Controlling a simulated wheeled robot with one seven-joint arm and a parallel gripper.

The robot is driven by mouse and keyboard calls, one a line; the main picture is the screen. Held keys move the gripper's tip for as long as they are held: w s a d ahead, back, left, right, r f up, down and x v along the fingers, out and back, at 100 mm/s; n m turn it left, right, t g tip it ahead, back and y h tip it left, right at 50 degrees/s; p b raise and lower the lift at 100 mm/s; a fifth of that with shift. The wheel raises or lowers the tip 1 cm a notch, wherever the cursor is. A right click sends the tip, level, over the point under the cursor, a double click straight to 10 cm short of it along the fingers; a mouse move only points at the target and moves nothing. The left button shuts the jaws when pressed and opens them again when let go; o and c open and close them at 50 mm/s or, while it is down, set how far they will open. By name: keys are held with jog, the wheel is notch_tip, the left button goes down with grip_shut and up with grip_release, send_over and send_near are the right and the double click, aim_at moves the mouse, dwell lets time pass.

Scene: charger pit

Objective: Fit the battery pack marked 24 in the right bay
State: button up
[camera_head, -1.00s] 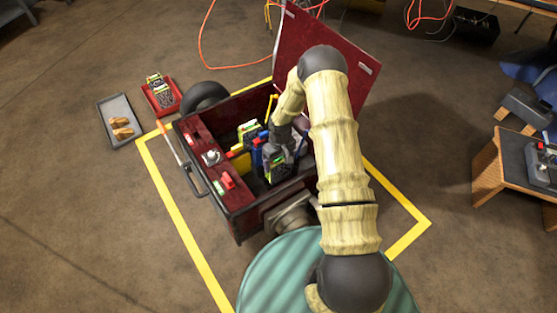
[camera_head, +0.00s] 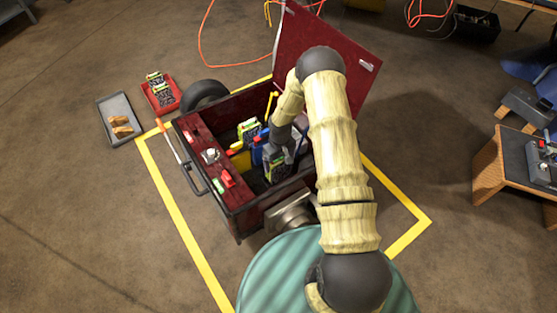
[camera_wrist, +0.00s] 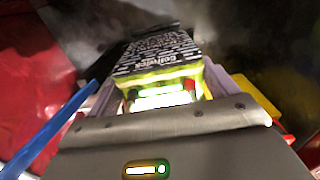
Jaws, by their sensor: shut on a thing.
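My gripper (camera_head: 279,155) is inside the open red chest (camera_head: 253,212). It is shut on a battery pack (camera_wrist: 165,62), which has a black face with white print and a yellow-green end. In the wrist view the pack lies between the two jaws, with its dark end pointing away. No number on it is readable. In the head view the held pack (camera_head: 274,171) is partly covered by my gripper. Another pack with a green-yellow top (camera_head: 248,129) stands in the chest behind and left of it. My gripper and arm hide the right bay.
A blue object (camera_head: 258,152) and a yellow one (camera_head: 240,162) sit close left of my gripper. The raised lid (camera_head: 335,45) stands behind my arm. A red tray (camera_head: 178,97) with packs and a grey tray (camera_head: 107,107) lie on the floor at left.

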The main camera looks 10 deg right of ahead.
jog(key=shift+f, duration=0.3)
jog(key=o, duration=1.9)
jog(key=r+p, duration=0.3)
jog(key=r, duration=0.5)
jog(key=r+p, duration=0.4)
jog(key=r, duration=0.5)
jog(key=shift+w+d+r, duration=0.1)
jog(key=shift+d+r, duration=0.1)
